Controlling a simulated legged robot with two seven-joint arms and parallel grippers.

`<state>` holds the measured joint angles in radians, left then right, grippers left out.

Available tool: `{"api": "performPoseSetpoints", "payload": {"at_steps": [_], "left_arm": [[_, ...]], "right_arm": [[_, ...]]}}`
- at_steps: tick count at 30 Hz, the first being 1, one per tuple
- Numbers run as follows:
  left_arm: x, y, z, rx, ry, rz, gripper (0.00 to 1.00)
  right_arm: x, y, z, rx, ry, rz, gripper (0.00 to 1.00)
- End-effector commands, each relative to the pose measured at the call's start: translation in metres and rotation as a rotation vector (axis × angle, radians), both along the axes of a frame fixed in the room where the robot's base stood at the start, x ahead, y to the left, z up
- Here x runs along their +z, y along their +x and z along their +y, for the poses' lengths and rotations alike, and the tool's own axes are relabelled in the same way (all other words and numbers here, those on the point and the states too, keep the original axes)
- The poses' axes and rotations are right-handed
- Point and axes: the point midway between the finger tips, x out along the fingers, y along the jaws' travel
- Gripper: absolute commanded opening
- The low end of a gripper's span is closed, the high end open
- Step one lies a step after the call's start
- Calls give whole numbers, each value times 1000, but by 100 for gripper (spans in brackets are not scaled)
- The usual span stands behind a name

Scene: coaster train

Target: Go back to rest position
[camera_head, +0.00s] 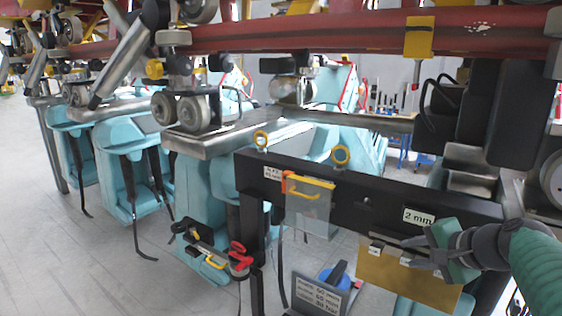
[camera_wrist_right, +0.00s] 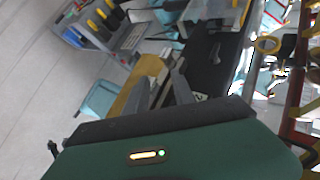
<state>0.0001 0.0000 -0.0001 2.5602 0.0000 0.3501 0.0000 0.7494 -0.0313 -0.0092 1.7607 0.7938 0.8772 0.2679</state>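My right gripper (camera_head: 408,252) comes in from the right edge in the camera_head view, on a green arm. It is at the right end of the black beam (camera_head: 350,200), close to the "2 mm" label (camera_head: 418,217) and the brass-coloured plate (camera_head: 405,278). Its two grey fingers look apart. They also show apart in the right wrist view (camera_wrist_right: 165,88), with nothing clearly held between them. The plate also shows there beside the fingers (camera_wrist_right: 138,88). I cannot tell whether the fingers touch the plate. My left gripper is in neither view.
A transparent plate with a yellow handle (camera_head: 310,190) hangs on the beam. A tool holder with red-handled tools (camera_head: 215,250) is at the left, and a labelled grey box (camera_head: 320,294) is below. Turquoise seats (camera_head: 215,190) and a red rail (camera_head: 330,32) stand behind. The left floor is clear.

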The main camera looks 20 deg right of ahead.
Motion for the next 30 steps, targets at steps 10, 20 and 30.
{"api": "performPoseSetpoints", "payload": {"at_steps": [10,20,30], "left_arm": [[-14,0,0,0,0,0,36],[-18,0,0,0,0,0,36],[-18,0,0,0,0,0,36]], "right_arm": [[-256,-72,173,733,-491,467,31],[-327,-143,227,1199,-767,526,31],[-326,-143,226,1193,-763,527,31]]}}
